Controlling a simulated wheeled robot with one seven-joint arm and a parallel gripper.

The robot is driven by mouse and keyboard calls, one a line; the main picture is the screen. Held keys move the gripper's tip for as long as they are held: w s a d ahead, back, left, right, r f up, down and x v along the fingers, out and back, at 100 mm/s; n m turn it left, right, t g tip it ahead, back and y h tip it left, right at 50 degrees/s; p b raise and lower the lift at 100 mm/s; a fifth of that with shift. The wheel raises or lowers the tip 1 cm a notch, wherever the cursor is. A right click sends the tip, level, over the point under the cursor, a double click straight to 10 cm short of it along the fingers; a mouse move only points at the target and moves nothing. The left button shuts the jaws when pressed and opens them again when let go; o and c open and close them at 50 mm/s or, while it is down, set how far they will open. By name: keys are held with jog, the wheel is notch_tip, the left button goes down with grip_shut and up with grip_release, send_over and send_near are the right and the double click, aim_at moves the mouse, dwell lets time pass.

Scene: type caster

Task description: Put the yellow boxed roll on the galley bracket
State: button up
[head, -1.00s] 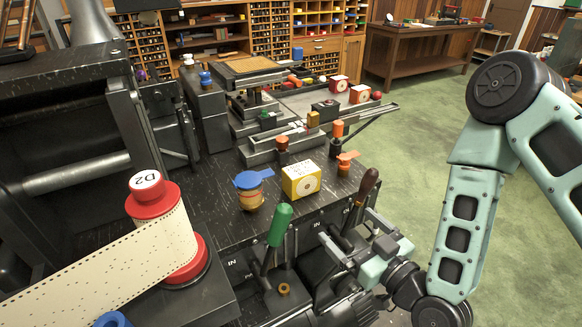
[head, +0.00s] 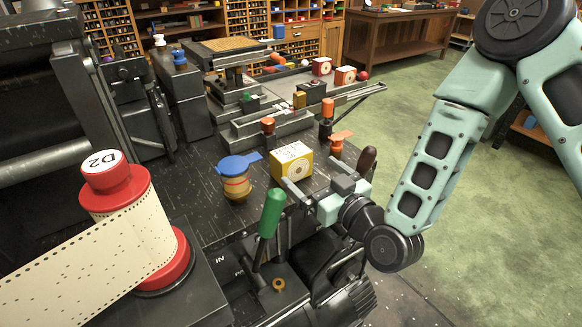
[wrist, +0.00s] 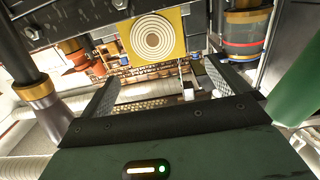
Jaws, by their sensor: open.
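The yellow boxed roll (head: 291,163), a yellow box with a white face marked by rings, stands on the dark worktop. Its ringed face also shows at the top of the wrist view (wrist: 154,38). My gripper (head: 314,178) is open and empty, just in front of the box on its near right side. In the wrist view, the gap between the fingers (wrist: 160,80) is empty, and the box shows beyond it, apart from the fingers. Behind stands a grey galley tray (head: 300,88) with rails; I cannot tell which part is the galley bracket.
A blue-lidded jar (head: 236,180) stands left of the box. A green-handled lever (head: 271,213) rises in front, and a brown-handled lever (head: 367,160) stands right of my gripper. An orange-topped fitting (head: 338,141) is behind it. A red spool (head: 125,195) is at left.

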aim_at(294, 154)
jog(key=x, duration=0.4)
jog(key=shift+w+r+p, duration=0.1)
jog(key=shift+p, duration=0.3)
jog(key=p+x, duration=0.2)
jog(key=x, duration=0.2)
jog(key=shift+r, duration=0.2)
jog(key=shift+w+a+f, duration=0.1)
jog(key=shift+w+a, duration=0.15)
jog(key=shift+w, duration=0.25)
jog(key=c, duration=1.2)
